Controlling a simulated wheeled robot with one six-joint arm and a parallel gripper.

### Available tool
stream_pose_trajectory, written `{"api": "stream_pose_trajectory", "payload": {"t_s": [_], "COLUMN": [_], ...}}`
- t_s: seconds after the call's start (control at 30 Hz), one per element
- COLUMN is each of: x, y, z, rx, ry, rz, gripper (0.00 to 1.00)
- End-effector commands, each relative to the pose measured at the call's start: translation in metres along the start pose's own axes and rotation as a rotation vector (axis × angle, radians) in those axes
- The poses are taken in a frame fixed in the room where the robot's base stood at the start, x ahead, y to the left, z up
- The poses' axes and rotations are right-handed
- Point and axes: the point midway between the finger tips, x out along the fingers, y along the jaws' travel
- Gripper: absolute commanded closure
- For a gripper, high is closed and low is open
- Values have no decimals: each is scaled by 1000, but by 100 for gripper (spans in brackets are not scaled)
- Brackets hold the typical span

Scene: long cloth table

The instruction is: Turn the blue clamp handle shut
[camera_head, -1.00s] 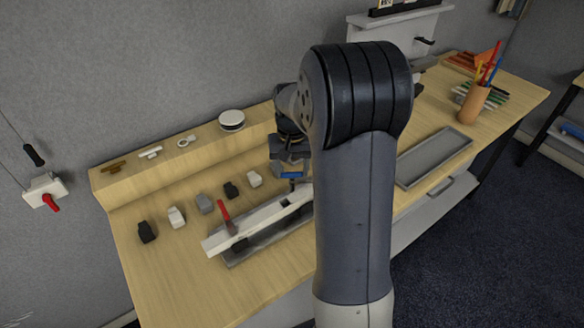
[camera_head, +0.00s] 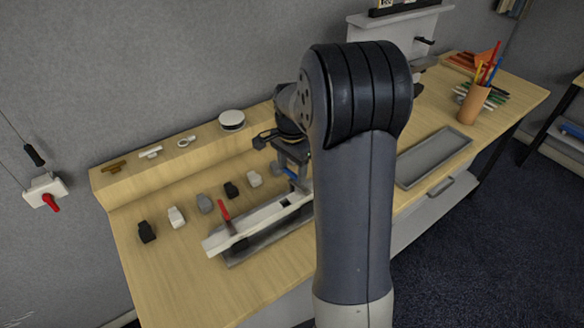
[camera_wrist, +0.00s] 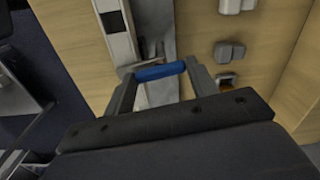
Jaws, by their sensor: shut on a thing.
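The blue clamp handle (camera_wrist: 160,72) lies between the two fingertips of my gripper (camera_wrist: 158,76) in the wrist view, and the fingers are shut on it. In the head view the blue handle (camera_head: 291,172) shows as a small strip below my gripper (camera_head: 292,164). It sits at the right part of the long white clamp rail (camera_head: 258,222), beside my arm. A red handle (camera_head: 225,211) stands upright near the rail's left end. My arm hides the rail's right end in the head view.
Several small dark, white and grey blocks (camera_head: 177,217) stand in a row behind the rail. A raised wooden ledge (camera_head: 120,184) at the back bears small parts and a round white-topped item (camera_head: 232,120). A grey tray (camera_head: 435,158) lies right of my arm.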

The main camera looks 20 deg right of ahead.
Motion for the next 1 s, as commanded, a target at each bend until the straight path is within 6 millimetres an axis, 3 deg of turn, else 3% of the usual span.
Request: {"api": "stream_pose_trajectory", "payload": {"t_s": [0.33, 0.9, 0.93, 1.0], "x": [-1, -1, -1, -1], "y": [-1, -1, -1, -1], "z": [-1, -1, -1, -1], "rx": [147, 178, 178, 178], "ry": [3, 2, 2, 2], "rz": [-3, -3, -3, -3], "gripper": [68, 68, 44, 38]}}
